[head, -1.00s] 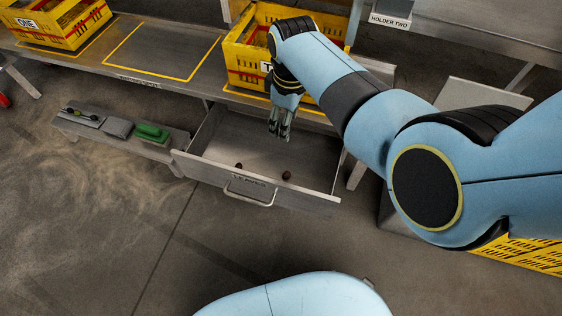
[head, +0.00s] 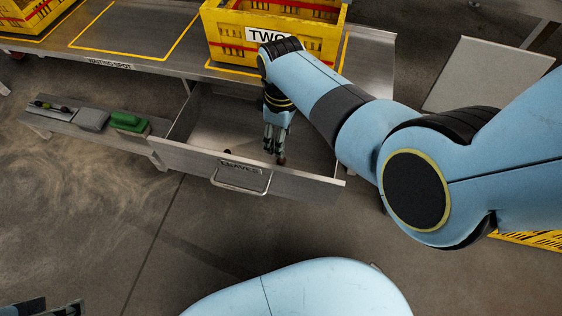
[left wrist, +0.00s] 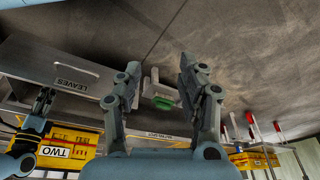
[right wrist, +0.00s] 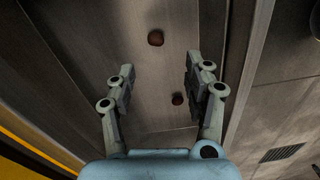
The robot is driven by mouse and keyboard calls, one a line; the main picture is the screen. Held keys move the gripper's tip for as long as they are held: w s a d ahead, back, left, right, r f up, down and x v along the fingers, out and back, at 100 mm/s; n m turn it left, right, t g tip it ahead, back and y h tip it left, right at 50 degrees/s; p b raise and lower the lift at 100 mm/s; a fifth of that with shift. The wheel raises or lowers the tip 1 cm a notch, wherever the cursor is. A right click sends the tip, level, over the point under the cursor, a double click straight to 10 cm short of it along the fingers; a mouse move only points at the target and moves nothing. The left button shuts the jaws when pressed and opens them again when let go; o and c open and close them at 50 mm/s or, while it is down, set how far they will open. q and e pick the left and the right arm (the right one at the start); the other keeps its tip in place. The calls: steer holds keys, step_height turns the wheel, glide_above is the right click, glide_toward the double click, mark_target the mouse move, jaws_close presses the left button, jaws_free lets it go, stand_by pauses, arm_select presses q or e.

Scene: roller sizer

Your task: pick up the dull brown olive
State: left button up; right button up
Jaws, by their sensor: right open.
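Two small olive-like things lie on the floor of the open drawer (head: 310,172). In the right wrist view one is dull brown (right wrist: 156,38), ahead of the fingertips, and the other is darker and reddish (right wrist: 178,98), between the fingers in the picture. In the head view one dark olive (head: 228,152) is near the drawer front and another (head: 281,160) is beside my right fingertips, partly hidden. My right gripper (head: 273,150) is open, pointing down into the drawer; it also shows in the right wrist view (right wrist: 163,75). My left gripper (left wrist: 160,78) is open and empty, away from the drawer.
The drawer front with its handle (head: 240,180) faces me, labelled LEAVES. Yellow crate TWO (head: 225,50) stands on the bench behind my right arm. A low shelf (head: 60,124) at left holds a green thing (head: 128,121) and grey things. The floor in front is clear.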

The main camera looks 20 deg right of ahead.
mark_target(280, 160)
steer(key=f, duration=0.1)
steer(key=f+b, duration=0.1)
steer(key=shift+s+f, duration=0.2)
steer(key=shift+f, duration=0.1)
steer(key=shift+w+f+b, duration=0.1)
steer(key=shift+f+b, duration=0.25)
steer(key=shift+f, duration=0.55)
step_height(280, 160, down, 3)
steer(key=b, duration=0.3)
steer(key=shift+w+d+r, duration=0.1)
steer(key=shift+d, duration=0.05)
steer(key=shift+f+b, duration=0.5)
steer(key=shift+f, duration=0.1)
steer(key=shift+w+f+b, duration=0.1)
steer(key=shift+f+b, duration=0.25)
steer(key=shift+f, duration=0.1)
arm_select(q)
step_height(280, 160, down, 8)
steer(key=w+t, duration=0.2)
steer(key=t, duration=0.6)
steer(key=shift+d+r+h, duration=0.15)
steer(key=shift+d+h, duration=0.15)
steer(key=shift+d, duration=0.15)
arm_select(e)
steer(key=shift+f, duration=0.1)
steer(key=shift+c, duration=0.3)
steer(key=c, duration=0.7)
